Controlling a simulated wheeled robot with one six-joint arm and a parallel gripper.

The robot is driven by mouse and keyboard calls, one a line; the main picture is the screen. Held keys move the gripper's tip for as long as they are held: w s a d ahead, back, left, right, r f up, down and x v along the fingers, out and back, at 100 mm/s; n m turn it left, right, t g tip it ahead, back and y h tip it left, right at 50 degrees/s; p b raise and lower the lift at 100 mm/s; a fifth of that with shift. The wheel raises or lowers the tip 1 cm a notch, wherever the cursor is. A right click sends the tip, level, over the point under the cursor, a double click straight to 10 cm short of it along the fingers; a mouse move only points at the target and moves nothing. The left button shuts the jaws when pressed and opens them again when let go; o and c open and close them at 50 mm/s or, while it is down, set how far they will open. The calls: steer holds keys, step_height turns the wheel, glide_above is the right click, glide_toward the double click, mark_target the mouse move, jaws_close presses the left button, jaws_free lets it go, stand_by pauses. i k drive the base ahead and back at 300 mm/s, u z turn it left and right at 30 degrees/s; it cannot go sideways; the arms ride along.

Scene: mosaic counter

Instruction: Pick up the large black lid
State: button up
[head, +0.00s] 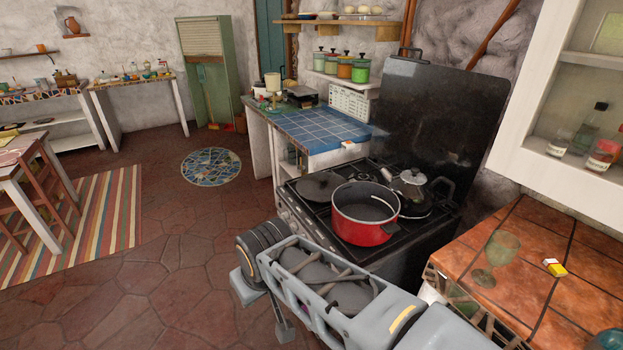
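A large round black lid (321,187) lies flat on the back-left part of the black gas stove (292,206), left of a red pot. It is in plain view in the head view, with only its near right edge close to the pot. The red pot (364,214) stands open on the front of the stove, black inside. My grey arm reaches in from the lower right, in front of the stove and apart from the lid. I cannot make out my gripper's fingers in this view.
A kettle (411,190) stands behind the pot, before the raised black stove cover (430,115). A blue-tiled counter (318,127) adjoins at the left.

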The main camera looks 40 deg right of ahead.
mark_target(321, 186)
steer(key=u, duration=0.05)
steer(key=i, duration=3.45)
steer(key=z, duration=3.7)
steer(key=i, duration=0.55)
steer(key=z, duration=0.05)
